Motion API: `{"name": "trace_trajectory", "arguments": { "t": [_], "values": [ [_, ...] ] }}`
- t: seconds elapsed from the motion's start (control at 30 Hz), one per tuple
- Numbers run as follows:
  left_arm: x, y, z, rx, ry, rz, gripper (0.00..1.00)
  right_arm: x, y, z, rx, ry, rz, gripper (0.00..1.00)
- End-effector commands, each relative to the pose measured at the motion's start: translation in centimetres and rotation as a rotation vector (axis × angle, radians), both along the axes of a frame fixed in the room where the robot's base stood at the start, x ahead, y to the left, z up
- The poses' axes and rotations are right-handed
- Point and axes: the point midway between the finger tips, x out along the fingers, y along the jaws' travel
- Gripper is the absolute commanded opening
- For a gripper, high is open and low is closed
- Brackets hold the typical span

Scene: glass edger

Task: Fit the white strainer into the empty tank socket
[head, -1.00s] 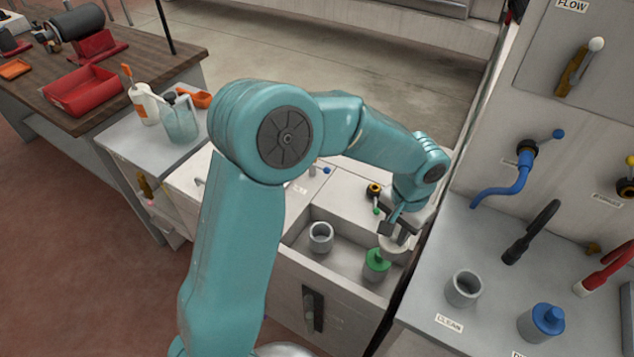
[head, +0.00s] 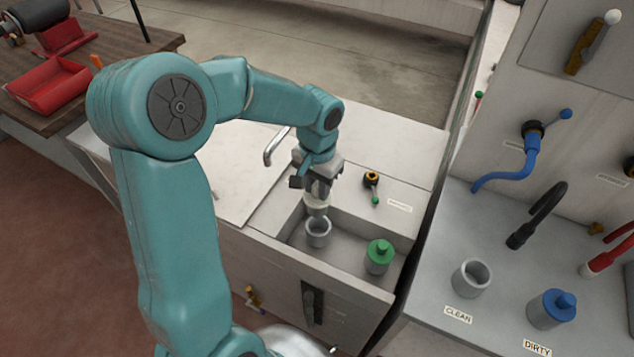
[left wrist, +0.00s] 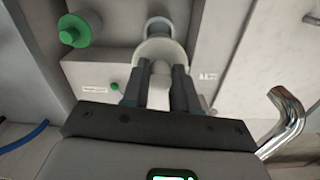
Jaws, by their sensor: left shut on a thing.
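The white strainer (head: 317,209) is held in my left gripper (head: 316,193). In the left wrist view its white flange and knob (left wrist: 158,55) show between the two dark fingers (left wrist: 159,88). The empty tank socket (head: 319,236) is a grey ring in the sunken tank. The strainer is upright over the socket's far side, its lower end at or just above the rim; I cannot tell whether they touch. A green-capped strainer (head: 379,255) sits to the right in the same tank and shows in the left wrist view (left wrist: 77,28). My right gripper is not in view.
A bent metal spout (head: 276,146) stands left of my gripper. A green-tipped valve (head: 372,185) is behind the tank. On the right counter are an empty grey cup (head: 471,280) by a CLEAN label and a blue-capped one (head: 552,308) by a DIRTY label.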

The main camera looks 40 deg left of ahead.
Motion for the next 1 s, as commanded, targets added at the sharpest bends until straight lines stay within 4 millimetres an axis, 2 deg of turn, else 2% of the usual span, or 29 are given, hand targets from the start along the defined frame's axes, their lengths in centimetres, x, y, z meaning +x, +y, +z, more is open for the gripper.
{"name": "trace_trajectory", "arguments": {
  "t": [0.53,1.0],
  "values": [
    [0.0,0.2,-5.4,0.0,0.0,0.001,0.0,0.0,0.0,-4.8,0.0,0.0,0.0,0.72],
    [0.1,0.2,-5.9,0.0,0.0,0.002,0.0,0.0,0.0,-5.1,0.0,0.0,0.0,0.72]
  ]
}}
